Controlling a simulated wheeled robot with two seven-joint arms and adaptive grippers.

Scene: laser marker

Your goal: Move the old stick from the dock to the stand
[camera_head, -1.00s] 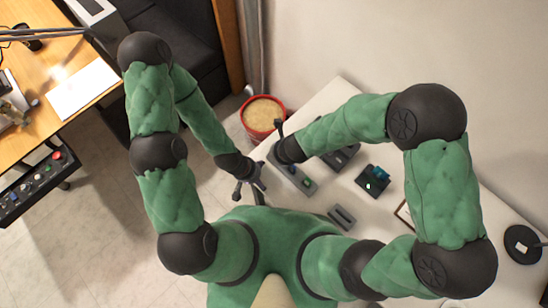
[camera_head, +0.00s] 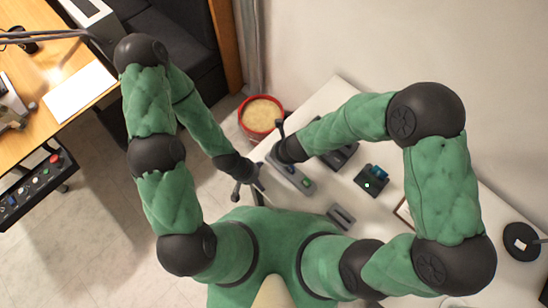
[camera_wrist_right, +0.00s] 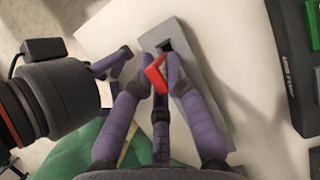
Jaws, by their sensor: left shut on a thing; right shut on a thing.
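A red stick (camera_wrist_right: 156,75) shows in the right wrist view between the purple fingers of my right gripper (camera_wrist_right: 160,70), which is shut on it. It is right over or at the dark slot of a long grey block (camera_wrist_right: 207,88); I cannot tell whether its end is in the slot. This seems to be the grey block with a green button (camera_head: 305,182) in the head view. My left gripper (camera_head: 257,182) is beside that block's left end; it also shows in the right wrist view (camera_wrist_right: 115,66). It looks shut, but what it holds is hidden.
A small slotted grey block (camera_head: 341,216) lies at the table's near edge. A black device with a teal part (camera_head: 371,181) stands behind it. A red bucket (camera_head: 261,114) is on the floor beyond the white table (camera_head: 318,112). A round black object (camera_head: 521,243) is at far right.

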